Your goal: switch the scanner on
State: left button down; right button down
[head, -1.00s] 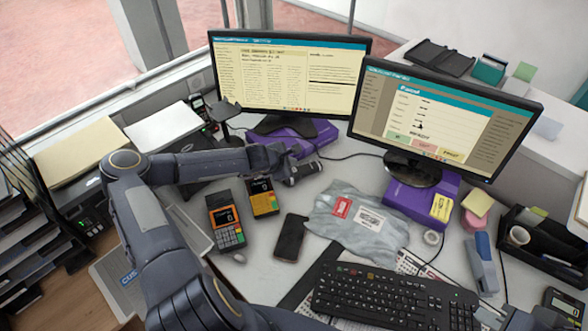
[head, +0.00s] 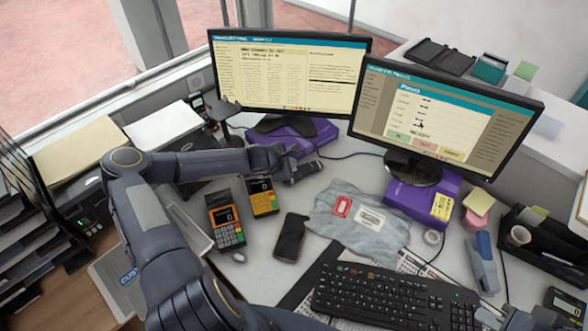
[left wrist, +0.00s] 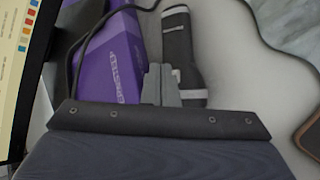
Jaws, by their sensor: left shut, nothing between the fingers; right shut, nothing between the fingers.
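A black handheld device (left wrist: 182,50) with a pale band, which looks like the scanner, lies on the counter beside a purple box (left wrist: 120,55) in the left wrist view. In the head view it is largely hidden by or merges with my left gripper (head: 297,175). My left gripper's fingertips (left wrist: 161,84) are shut and empty, low beside the device's left side; I cannot tell whether they touch it. No switch or light on the device can be made out. My right gripper (head: 486,314) shows only in part at the lower right, shut and empty.
A yellow terminal (head: 263,196) and an orange card terminal (head: 226,220) stand below my left forearm. A phone (head: 290,237), a grey parcel bag (head: 355,220) and a keyboard (head: 395,300) lie nearby. Two monitors (head: 290,72) stand behind, on purple boxes.

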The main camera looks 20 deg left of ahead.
pick_arm(q)
jog(key=shift+f+b, duration=0.3)
jog(key=shift+f, duration=0.2)
dwell(0.6)
jog(key=shift+r, duration=0.2)
jog(key=shift+r+p, duration=0.7)
jog(key=shift+p, duration=0.1)
notch_tip(320, 180, up, 6)
jog(key=p, duration=0.4)
jog(key=shift+p, duration=0.35)
